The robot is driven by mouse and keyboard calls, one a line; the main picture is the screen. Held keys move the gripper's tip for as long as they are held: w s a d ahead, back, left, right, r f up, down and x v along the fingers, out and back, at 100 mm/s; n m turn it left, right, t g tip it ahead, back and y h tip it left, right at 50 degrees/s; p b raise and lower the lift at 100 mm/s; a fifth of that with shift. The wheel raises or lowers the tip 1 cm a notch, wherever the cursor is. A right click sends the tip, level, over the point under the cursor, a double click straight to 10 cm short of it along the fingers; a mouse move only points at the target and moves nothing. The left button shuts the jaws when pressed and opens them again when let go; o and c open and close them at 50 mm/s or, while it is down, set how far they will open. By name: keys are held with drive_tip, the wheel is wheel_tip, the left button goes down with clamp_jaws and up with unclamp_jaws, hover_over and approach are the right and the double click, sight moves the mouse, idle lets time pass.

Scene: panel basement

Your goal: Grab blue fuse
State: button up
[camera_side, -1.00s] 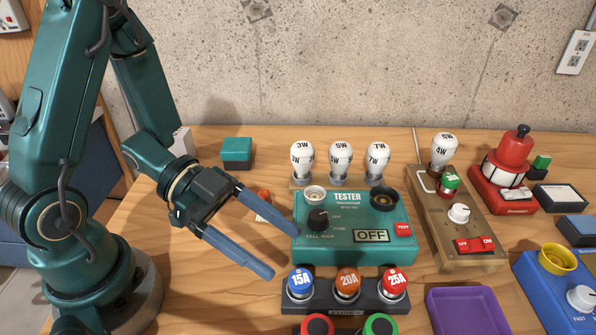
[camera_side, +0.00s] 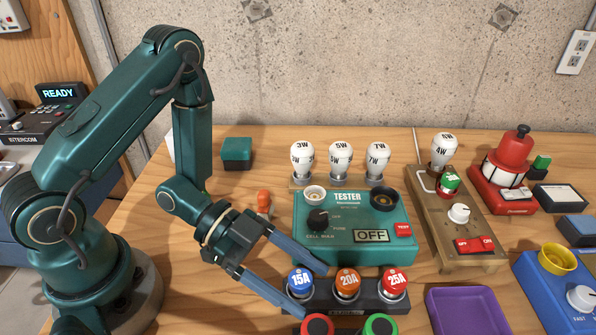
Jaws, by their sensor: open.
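The blue fuse (camera_side: 301,281), marked 15A, stands upright at the left end of a dark fuse rack (camera_side: 371,301). An orange 20A fuse (camera_side: 347,281) and a red 25A fuse (camera_side: 394,281) stand to its right in the same rack. My gripper (camera_side: 314,290) is open, with its two blue-grey fingers reaching in from the left. One finger passes behind the blue fuse and the other in front of it in the picture. I cannot tell whether either finger touches the fuse.
A green tester box (camera_side: 280,232) stands just behind the rack, with white bulbs (camera_side: 341,157) behind it. Red (camera_side: 317,325) and green (camera_side: 380,326) round buttons sit in front. A purple tray (camera_side: 466,310) lies to the right. A small orange-topped item (camera_side: 264,200) stands left of the tester.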

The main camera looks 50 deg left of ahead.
drive_tip(key=shift+d, duration=0.1)
clamp_jaws()
idle(0.4)
